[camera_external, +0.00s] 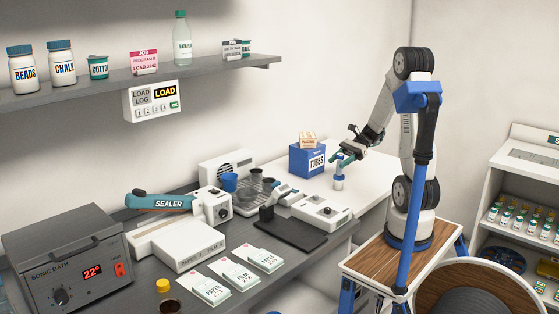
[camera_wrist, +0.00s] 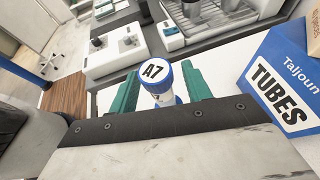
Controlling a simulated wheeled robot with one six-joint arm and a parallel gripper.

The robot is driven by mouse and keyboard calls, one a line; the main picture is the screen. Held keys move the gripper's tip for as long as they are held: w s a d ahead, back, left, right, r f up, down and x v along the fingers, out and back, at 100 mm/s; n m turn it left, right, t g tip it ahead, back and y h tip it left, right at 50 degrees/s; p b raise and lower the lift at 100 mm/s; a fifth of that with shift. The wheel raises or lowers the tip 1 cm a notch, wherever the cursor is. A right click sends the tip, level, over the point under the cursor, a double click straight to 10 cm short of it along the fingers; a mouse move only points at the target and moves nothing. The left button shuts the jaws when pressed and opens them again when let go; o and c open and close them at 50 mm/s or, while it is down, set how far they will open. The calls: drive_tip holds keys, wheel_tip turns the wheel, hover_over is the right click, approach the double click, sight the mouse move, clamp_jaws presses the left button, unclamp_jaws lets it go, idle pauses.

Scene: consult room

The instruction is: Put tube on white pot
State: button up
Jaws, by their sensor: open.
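A small tube with a white cap marked A7 and a blue band (camera_wrist: 156,75) stands between my gripper's green fingers in the wrist view. In the external view the white-and-blue tube (camera_external: 338,176) stands upright on the white counter, below the fingertips. My gripper (camera_external: 343,152) is open, with its fingers on either side of the tube's top; in the wrist view the gripper (camera_wrist: 160,82) shows gaps beside the tube. The tube's lower part is hidden in the wrist view. I cannot pick out a white pot for certain.
A blue TUBES box (camera_external: 308,161) stands just behind the tube, with a small carton (camera_external: 308,140) on top. A white device (camera_external: 321,210) with a knob and a dark mat (camera_external: 290,235) lie to the left. White counter is clear to the right.

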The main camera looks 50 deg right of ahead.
drive_tip(key=shift+r, duration=0.15)
drive_tip(key=v, duration=1.1)
drive_tip(key=s+a+r+n+g+h, duration=0.1)
drive_tip(key=s+a+r+n+h, duration=0.1)
drive_tip(key=s+a+n+h, duration=1.1)
drive_tip(key=s+a+n, duration=0.1)
drive_tip(key=n, duration=0.6)
drive_tip(key=shift+s+a+r, duration=0.25)
drive_tip(key=shift+a+r, duration=0.15)
